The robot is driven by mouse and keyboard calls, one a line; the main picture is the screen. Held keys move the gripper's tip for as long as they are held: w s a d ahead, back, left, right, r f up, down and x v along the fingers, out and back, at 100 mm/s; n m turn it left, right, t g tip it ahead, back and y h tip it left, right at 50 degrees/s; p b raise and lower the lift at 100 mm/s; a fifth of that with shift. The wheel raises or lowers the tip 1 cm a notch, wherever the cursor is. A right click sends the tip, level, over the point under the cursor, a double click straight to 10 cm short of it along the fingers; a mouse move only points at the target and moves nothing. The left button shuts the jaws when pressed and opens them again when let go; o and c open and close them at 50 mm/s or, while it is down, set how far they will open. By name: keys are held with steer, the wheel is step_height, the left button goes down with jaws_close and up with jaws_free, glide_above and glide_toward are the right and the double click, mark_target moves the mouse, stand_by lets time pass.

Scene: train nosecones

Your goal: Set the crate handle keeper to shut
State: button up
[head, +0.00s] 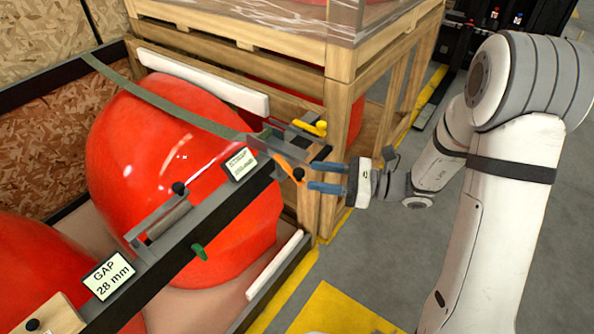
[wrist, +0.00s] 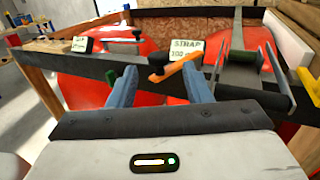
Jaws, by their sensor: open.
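An orange lever with a black knob, which looks like the crate handle keeper (head: 286,166), is on the dark crate rail beside the STRAP label. I cannot tell for sure that it is the keeper, nor its exact setting. It also shows in the wrist view (wrist: 174,67), slanting between my fingertips, with the black knob at its left end. My gripper (head: 311,176) is open, its two blue fingers reaching from the right toward the lever. In the wrist view the fingers (wrist: 160,70) stand either side of the lever, with no clear contact.
Red nosecones (head: 170,165) fill the crate behind the dark rail (head: 225,208). A yellow handle (head: 310,127) and metal bracket sit just beyond the lever. A green strap (head: 165,97) crosses the nosecone. A green handle (head: 199,252) hangs from the rail. Grey floor (head: 400,260) is clear at right.

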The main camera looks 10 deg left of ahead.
mark_target(299, 170)
steer(key=a, duration=0.5)
steer(key=shift+s+a+p, duration=0.1)
steer(key=shift+a+p, duration=0.05)
steer(key=shift+p, duration=0.15)
jaws_close()
